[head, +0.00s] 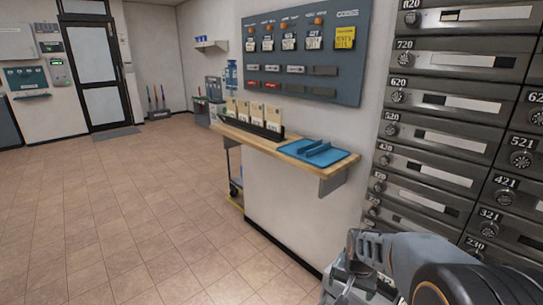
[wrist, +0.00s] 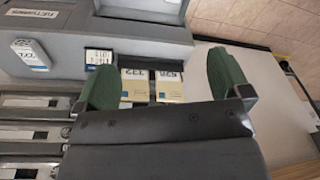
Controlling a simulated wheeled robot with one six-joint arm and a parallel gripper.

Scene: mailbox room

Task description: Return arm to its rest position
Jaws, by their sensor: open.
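My arm reaches in at the lower right of the head view, in front of the mailbox wall (head: 440,110). In the wrist view my gripper (wrist: 165,78) is open, its two green-padded fingers spread wide. Two cream mail pieces with printed numbers (wrist: 138,85) (wrist: 170,86) show beyond and between the fingers, in a dark slot of a grey unit (wrist: 120,40). They look apart from the pads; their lower ends are hidden behind my gripper body. In the head view the fingertips are hard to make out.
A wooden counter (head: 228,131) holds a blue tray (head: 312,152) and a dark rack (head: 250,122) of several cream cards. A blue-grey panel (head: 300,85) hangs above it. Open tiled floor (head: 110,220) lies left, towards a glazed door (head: 102,82).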

